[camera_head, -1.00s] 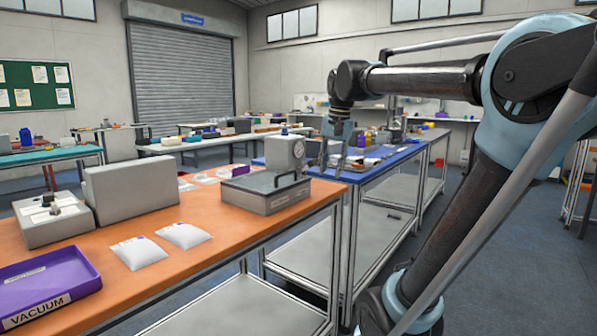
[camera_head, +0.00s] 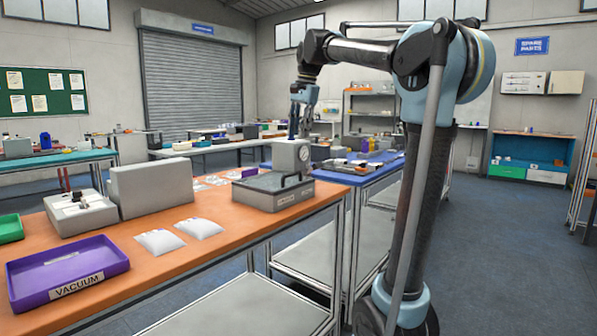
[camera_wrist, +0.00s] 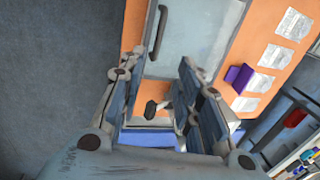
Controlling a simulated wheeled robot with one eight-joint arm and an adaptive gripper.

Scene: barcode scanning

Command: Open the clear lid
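In the wrist view the lid (camera_wrist: 200,38) lies beyond my fingers, and the black handle (camera_wrist: 156,30) is near the left fingertip. My gripper (camera_head: 302,112) points down above the back of the machine, apart from the lid. In the wrist view my gripper (camera_wrist: 162,68) is open and empty.
White pouches (camera_head: 198,228), a purple tray (camera_head: 66,271) marked VACUUM, and grey boxes (camera_head: 152,188) stand on the orange table (camera_head: 245,232). A blue table (camera_head: 345,177) with several items is just behind. Open floor lies at the right.

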